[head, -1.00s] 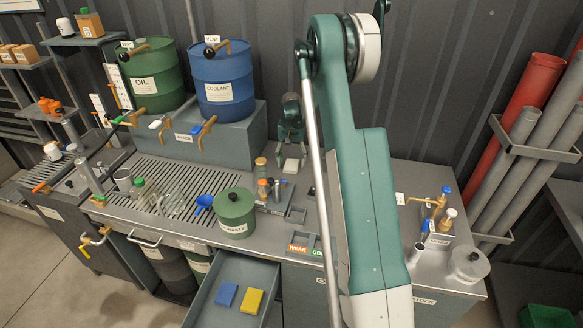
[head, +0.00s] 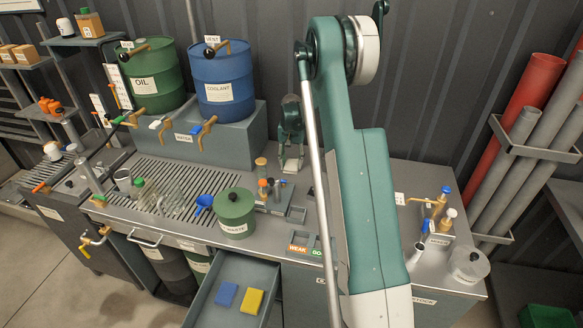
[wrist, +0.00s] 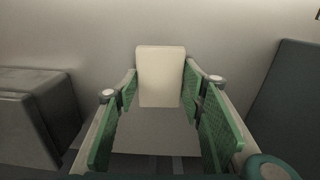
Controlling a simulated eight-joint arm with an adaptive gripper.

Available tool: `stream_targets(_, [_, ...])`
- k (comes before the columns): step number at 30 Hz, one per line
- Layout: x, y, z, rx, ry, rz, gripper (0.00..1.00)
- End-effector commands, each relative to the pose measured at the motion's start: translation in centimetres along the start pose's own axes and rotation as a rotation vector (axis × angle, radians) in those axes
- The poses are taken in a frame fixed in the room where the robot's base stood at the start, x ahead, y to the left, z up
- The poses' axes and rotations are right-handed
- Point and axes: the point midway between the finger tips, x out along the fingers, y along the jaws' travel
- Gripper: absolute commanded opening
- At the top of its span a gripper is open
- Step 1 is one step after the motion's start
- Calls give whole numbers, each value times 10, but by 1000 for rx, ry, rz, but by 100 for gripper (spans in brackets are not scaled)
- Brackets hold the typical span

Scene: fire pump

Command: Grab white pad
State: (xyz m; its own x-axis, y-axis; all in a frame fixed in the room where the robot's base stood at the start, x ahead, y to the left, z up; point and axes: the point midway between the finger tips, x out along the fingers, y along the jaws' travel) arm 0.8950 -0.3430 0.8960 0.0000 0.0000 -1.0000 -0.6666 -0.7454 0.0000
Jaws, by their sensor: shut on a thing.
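The white pad (wrist: 161,76) is a pale, upright block with rounded corners in the wrist view. My gripper (wrist: 161,88) is shut on it, with a green-lined finger on either side of its lower part. In the head view, my gripper (head: 291,158) is low over the back of the metal bench, right of the blue drum. There the fingers partly hide the pad. I cannot tell whether the pad touches the bench.
The blue coolant drum (head: 222,78) stands on a grey block left of my gripper. A green waste pot (head: 235,213) and small bottles stand in front. An open drawer (head: 262,272) holds a blue and a yellow sponge. Bench space right of my gripper is hidden by my arm.

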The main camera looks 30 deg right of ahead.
Motion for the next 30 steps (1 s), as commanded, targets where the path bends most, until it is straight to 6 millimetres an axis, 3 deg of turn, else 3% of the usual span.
stream_targets(14, [-12,0,0,0,0,0,31])
stream_targets(30, [-85,0,0,0,0,0,31])
